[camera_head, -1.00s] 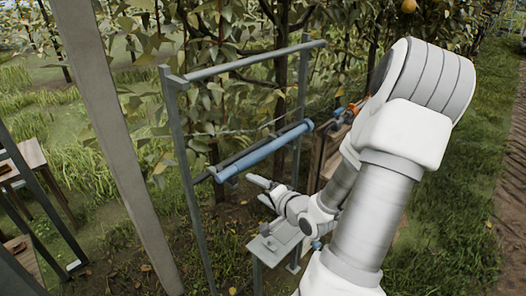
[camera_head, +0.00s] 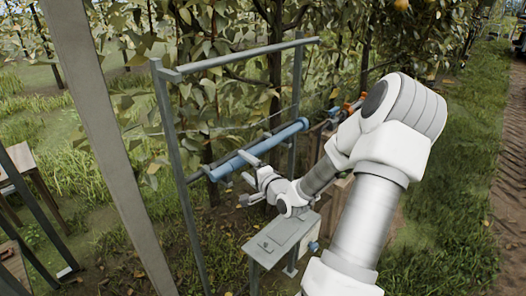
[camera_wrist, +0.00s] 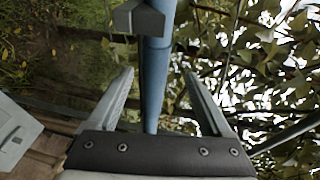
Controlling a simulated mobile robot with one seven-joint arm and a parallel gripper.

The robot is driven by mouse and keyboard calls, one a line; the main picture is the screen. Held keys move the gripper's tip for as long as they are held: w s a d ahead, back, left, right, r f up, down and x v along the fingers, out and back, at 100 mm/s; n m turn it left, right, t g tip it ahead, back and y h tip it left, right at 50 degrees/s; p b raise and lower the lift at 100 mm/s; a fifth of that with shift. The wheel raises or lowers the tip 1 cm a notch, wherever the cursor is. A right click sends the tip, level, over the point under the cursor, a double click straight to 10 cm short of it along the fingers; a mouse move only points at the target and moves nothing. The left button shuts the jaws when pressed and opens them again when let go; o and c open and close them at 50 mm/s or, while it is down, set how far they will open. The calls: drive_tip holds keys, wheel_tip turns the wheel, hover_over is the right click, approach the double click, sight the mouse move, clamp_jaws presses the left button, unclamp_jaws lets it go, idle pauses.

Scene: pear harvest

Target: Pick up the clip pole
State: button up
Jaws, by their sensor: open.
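The clip pole, which I take to be the blue pole (camera_head: 283,135), lies across a grey metal frame (camera_head: 183,170) in front of the leafy trees. It also shows in the wrist view (camera_wrist: 156,75), running up the picture between my two fingers. My gripper (camera_head: 247,168) is open at the near side of the pole, with its fingers pointing towards it. In the wrist view, my gripper (camera_wrist: 158,85) has one finger on each side of the pole, with gaps showing. Whether the pole is fully between the fingers in depth, I cannot tell. A grey block (camera_wrist: 138,18) sits at the pole's upper part.
A grey box-like stand (camera_head: 281,238) is below my gripper. A slanting grey post (camera_head: 95,130) stands at left. Wooden tables (camera_head: 18,160) are at the far left. Orange and blue tools (camera_head: 350,107) lie behind my arm. Grass is open at right.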

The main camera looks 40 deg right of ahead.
sight(242, 163)
drive_tip(key=b+x, duration=0.1)
drive_tip(key=x, duration=0.1)
drive_tip(key=f+b+x, duration=0.1)
drive_tip(key=x, duration=0.1)
drive_tip(key=shift+w+d, duration=0.2)
drive_tip(key=shift+w, duration=0.1)
drive_tip(key=shift+w+d, duration=0.1)
drive_tip(key=shift+w, duration=0.3)
drive_tip(key=shift+r, duration=0.1)
clamp_jaws()
